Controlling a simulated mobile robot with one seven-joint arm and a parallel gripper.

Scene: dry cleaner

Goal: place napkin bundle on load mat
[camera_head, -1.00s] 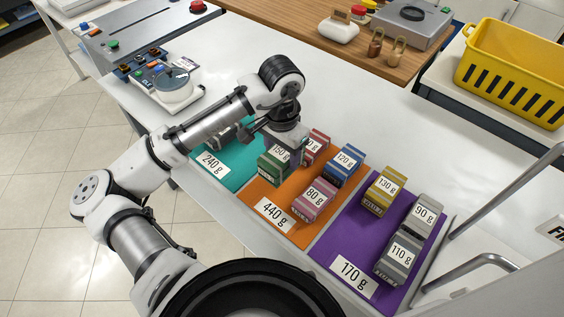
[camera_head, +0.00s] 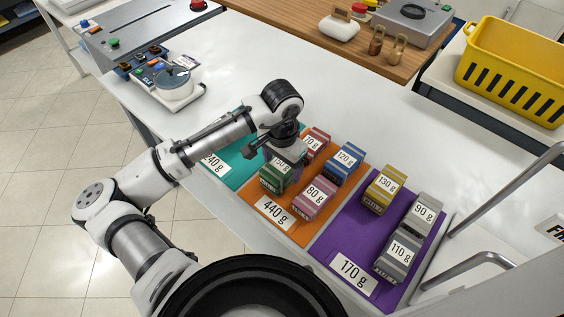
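The orange mat (camera_head: 254,200), labelled 440 g, bears a green 150 g bundle (camera_head: 274,183), a pink 80 g bundle (camera_head: 313,201), a blue 120 g bundle (camera_head: 345,165) and a red bundle (camera_head: 317,138) with a partly covered label. The purple mat (camera_head: 338,232), labelled 170 g, bears a yellow 130 g bundle (camera_head: 384,190) and two grey ones, 90 g (camera_head: 426,211) and 110 g (camera_head: 399,256). My gripper (camera_head: 287,153) points down at the green bundle's far side; its fingers are unclear.
The teal mat (camera_head: 237,176), labelled 240 g, is largely behind my arm. A device with a round plate (camera_head: 172,85) stands at the back left of the white counter. A yellow basket (camera_head: 515,70) is at the right. The counter behind the mats is clear.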

